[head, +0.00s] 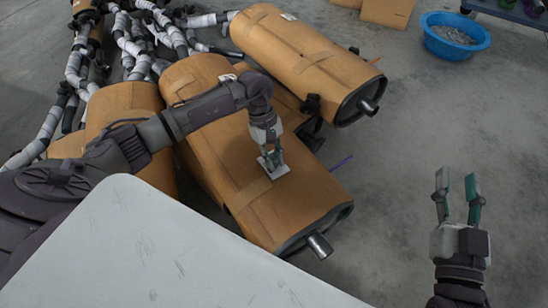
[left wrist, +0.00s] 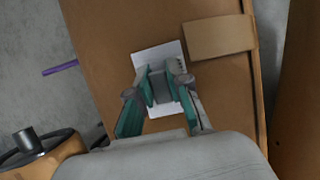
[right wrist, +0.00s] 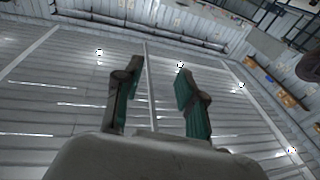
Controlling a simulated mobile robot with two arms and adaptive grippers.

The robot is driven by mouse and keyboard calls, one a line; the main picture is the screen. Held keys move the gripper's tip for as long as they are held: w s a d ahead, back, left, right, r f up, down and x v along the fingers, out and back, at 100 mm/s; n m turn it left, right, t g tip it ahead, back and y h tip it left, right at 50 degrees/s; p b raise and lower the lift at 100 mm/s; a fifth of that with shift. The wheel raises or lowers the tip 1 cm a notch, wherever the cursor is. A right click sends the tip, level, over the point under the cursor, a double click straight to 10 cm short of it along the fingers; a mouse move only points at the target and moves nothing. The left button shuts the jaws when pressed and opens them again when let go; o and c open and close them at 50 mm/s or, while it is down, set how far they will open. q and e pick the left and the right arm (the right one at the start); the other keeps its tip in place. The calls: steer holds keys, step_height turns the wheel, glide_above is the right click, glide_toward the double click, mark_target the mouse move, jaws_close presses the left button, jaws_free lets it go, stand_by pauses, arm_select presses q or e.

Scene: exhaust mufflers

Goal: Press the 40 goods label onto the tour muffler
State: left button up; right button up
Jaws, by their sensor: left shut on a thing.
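The white label (head: 281,172) lies at the top of a muffler wrapped in brown cardboard (head: 305,205), the middle one of the group, with its pipe end toward the front. My left gripper (head: 270,158) points down at the label and is shut on it. In the left wrist view the label (left wrist: 157,52) looks flat against the cardboard, beside a tan tape strip (left wrist: 220,38); the fingers hide its middle. Whether it touches all over, I cannot tell. My right gripper (head: 456,184) is open and empty over the floor at the right; its wrist view shows the ceiling.
Another wrapped muffler (head: 300,60) lies behind, and one (head: 125,105) lies at the left. Grey-wrapped pipes (head: 130,45) crowd the back left. A pale tabletop (head: 150,250) fills the front left. A blue basin (head: 430,38) stands at the back right. The right floor is clear.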

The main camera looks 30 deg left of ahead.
steer(key=shift+s+a+r+t, duration=0.1)
steer(key=shift+r+t, duration=0.5)
steer(key=shift+r, duration=0.3)
steer(key=shift+s+r, duration=0.1)
steer(key=shift+r, duration=0.2)
steer(key=shift+f, duration=0.1)
stand_by(0.4)
